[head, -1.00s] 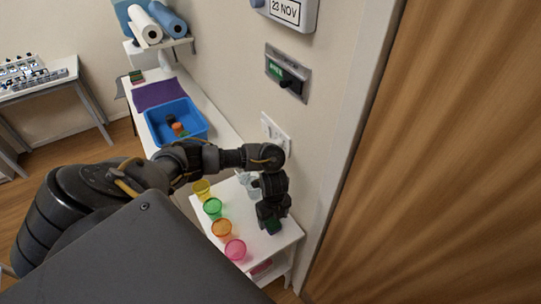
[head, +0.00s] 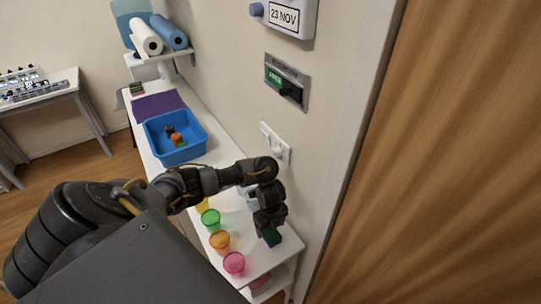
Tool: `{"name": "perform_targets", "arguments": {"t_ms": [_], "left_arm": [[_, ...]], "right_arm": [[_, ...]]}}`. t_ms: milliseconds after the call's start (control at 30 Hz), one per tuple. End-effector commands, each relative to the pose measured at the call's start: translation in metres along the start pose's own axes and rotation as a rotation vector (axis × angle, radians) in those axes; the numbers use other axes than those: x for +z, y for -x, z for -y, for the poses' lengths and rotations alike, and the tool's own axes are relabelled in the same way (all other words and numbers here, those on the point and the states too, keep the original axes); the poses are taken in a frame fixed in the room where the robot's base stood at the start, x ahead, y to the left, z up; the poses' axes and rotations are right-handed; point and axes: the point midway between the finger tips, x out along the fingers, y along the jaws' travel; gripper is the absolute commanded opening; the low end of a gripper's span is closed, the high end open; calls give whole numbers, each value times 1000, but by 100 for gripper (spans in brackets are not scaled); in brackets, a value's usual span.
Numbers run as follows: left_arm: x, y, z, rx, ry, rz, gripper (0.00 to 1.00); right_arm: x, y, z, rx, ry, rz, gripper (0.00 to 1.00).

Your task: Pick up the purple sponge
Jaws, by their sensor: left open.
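I cannot make out a purple sponge. The only purple thing is a flat mat (head: 157,104) at the far end of the white counter. My left gripper (head: 270,230) points down over the counter's near end, close to the wall. Its jaws are open, though the fingers are dark and small. A dark green block (head: 273,238) is right at its fingertips; I cannot tell whether they touch it. My right gripper is not in view.
Green (head: 210,217), orange (head: 219,240) and pink (head: 234,263) cups stand left of the gripper; a yellow cup (head: 202,205) is partly hidden by my arm. A blue tub (head: 160,152) holds small items. A wall (head: 222,100) borders the counter's right side.

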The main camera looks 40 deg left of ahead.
Motion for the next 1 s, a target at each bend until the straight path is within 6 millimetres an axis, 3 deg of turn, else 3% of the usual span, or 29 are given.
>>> {"name": "perform_targets", "arguments": {"t_ms": [100, 233, 567, 933, 1000], "left_arm": [[1, -24, -2, 4, 4, -5, 75], [2, -39, -2, 4, 2, -3, 75], [3, -45, -1, 2, 1, -1, 75], [3, -45, -1, 1, 1, -1, 30], [3, -45, -1, 1, 1, -1, 28]], "right_arm": [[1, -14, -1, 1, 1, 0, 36], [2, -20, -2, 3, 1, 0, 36], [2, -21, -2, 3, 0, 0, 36], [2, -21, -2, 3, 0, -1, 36], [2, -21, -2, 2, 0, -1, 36]]}}
